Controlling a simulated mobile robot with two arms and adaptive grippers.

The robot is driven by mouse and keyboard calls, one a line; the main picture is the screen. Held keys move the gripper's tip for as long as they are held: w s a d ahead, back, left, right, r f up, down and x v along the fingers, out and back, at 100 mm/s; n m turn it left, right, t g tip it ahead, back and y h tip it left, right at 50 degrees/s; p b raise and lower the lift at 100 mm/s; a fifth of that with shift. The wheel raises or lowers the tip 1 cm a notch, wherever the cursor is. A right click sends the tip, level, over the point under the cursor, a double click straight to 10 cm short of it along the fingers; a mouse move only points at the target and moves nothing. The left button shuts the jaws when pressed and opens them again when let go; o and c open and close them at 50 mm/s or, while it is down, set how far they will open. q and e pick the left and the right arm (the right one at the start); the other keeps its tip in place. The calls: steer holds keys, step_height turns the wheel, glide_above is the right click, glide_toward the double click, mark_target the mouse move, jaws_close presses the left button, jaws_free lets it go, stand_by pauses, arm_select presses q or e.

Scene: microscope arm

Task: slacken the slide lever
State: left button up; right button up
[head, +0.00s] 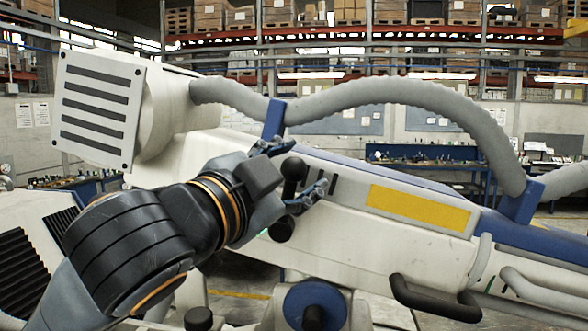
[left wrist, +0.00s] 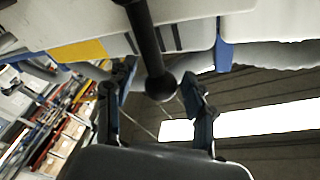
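The slide lever (head: 294,169) is a black rod with a rounded knob on the side of a large white arm (head: 345,225). In the left wrist view the lever (left wrist: 148,40) comes down from the top, and its ball end (left wrist: 160,87) lies between the fingers. My left gripper (head: 291,174) is open, with one finger above and one below the lever in the head view. In the left wrist view the left gripper (left wrist: 159,72) shows gaps on both sides of the ball; contact is not visible. My right gripper is not in view.
A grey hose (head: 400,92) arches above, held by blue brackets (head: 274,118). A black handle (head: 435,299) juts out at lower right. Shelves and benches stand far behind.

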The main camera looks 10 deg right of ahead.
arm_select(q)
steer(key=v, duration=1.2)
steer(key=shift+f, duration=0.1)
